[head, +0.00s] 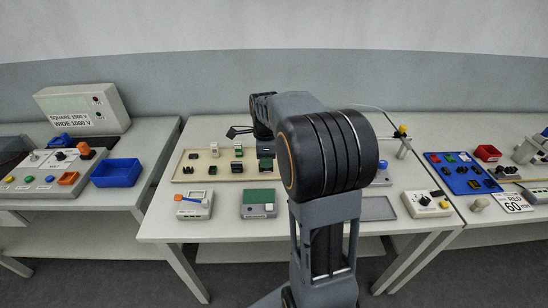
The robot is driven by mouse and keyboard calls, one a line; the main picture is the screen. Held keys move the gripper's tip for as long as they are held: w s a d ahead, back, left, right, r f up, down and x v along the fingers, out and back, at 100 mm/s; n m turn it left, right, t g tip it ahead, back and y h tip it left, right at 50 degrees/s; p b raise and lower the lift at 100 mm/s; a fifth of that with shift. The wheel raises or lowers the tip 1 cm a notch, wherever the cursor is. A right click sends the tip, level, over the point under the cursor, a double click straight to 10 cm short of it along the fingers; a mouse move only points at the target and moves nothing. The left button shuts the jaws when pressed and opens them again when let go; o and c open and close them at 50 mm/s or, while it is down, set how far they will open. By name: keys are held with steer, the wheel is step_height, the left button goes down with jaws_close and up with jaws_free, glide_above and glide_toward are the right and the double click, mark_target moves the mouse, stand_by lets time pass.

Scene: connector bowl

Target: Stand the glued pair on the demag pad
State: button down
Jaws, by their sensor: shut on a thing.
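My gripper (265,152) points down over the right part of a shallow beige tray (180,176), small and dark in the head view. It is shut on a small piece directly under it, and a green and dark block (265,165) shows there. I cannot tell from this distance whether that block is the glued pair, or whether it touches the tray. Which thing is the demag pad is not clear. A flat grey plate (378,208) lies at the front right of the middle table, and a green-topped grey box (259,203) stands at its front.
My arm hides the middle of the table (162,222). Several small blocks stand in the beige tray. A device with an orange and blue lever (194,204) stands at the front left. A knobbed box (427,204) stands right. Blue trays (117,173) (461,174) lie on the side tables.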

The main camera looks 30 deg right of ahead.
steer(key=shift+w+a+f+b, duration=0.15)
steer(key=shift+a+f+b, duration=0.35)
steer(key=shift+f+b, duration=1.15)
steer(key=shift+w+a+f+b, duration=0.1)
steer(key=shift+a+f+b, duration=0.65)
steer(key=shift+f, duration=1.45)
steer(key=shift+w+a+f+b, duration=0.15)
steer(key=shift+a+f+b, duration=0.1)
steer(key=shift+f+b, duration=1.5)
steer(key=shift+f, duration=0.2)
steer(key=c, duration=0.9)
jaws_free()
steer(key=shift+c, duration=0.2)
step_height(320, 180, up, 14)
steer(key=p, duration=0.1)
